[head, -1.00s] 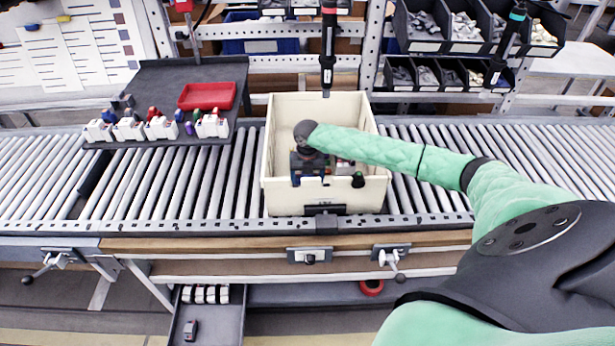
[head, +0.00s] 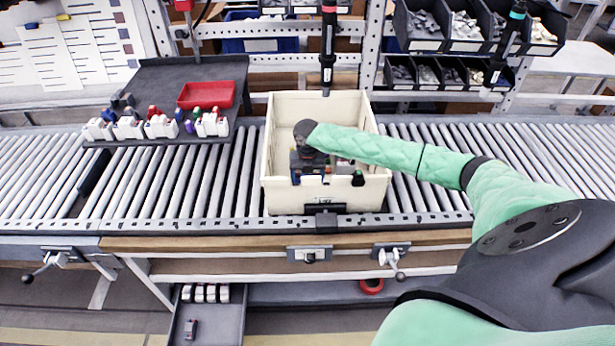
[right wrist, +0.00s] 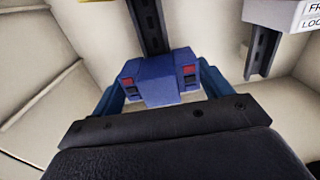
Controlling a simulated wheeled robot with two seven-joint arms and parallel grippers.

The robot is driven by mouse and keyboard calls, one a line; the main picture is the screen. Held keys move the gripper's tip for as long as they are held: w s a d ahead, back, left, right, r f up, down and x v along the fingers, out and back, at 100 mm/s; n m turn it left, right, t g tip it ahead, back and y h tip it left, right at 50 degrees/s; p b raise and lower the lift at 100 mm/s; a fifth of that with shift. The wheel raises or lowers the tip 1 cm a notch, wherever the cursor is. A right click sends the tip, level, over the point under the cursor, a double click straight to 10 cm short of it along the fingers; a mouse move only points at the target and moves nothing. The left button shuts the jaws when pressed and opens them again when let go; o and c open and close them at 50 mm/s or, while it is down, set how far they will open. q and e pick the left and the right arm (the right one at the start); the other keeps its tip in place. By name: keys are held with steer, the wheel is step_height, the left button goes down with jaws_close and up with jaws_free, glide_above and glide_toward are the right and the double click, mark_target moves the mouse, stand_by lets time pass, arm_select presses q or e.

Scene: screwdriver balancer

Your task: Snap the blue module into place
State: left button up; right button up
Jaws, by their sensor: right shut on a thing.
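The blue module (right wrist: 162,78) is in the right wrist view, between the two blue fingers of my right gripper (right wrist: 165,90). The gripper is shut on it, inside the cream bin. A dark slotted rail (right wrist: 148,24) lies just beyond the module; I cannot tell whether they touch. In the head view my right gripper (head: 310,162) reaches down into the cream bin (head: 325,203), and a bit of blue (head: 295,177) shows at its left. The arm and gripper hide much of the bin's inside. My left gripper is not in view.
The bin stands on a roller conveyor (head: 190,178). To the left, a dark tray (head: 150,85) holds a red box (head: 207,95) and several white holders with coloured modules (head: 160,127). A black screwdriver (head: 328,50) hangs above the bin's back wall. Rollers to the right are clear.

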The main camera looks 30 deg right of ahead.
steer(key=shift+f, duration=0.25)
steer(key=o, duration=1.1)
steer(key=shift+r, duration=0.4)
step_height(320, 180, up, 2)
steer(key=shift+r+b, duration=0.2)
steer(key=shift+b, duration=0.45)
step_height(320, 180, up, 3)
steer(key=shift+r+b, duration=0.15)
steer(key=shift+b, duration=0.45)
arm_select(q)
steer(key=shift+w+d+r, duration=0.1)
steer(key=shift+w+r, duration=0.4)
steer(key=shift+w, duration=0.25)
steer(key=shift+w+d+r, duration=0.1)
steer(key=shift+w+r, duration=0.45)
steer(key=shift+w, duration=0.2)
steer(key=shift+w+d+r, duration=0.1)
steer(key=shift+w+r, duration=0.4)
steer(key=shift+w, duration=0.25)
arm_select(e)
steer(key=shift+r, duration=0.65)
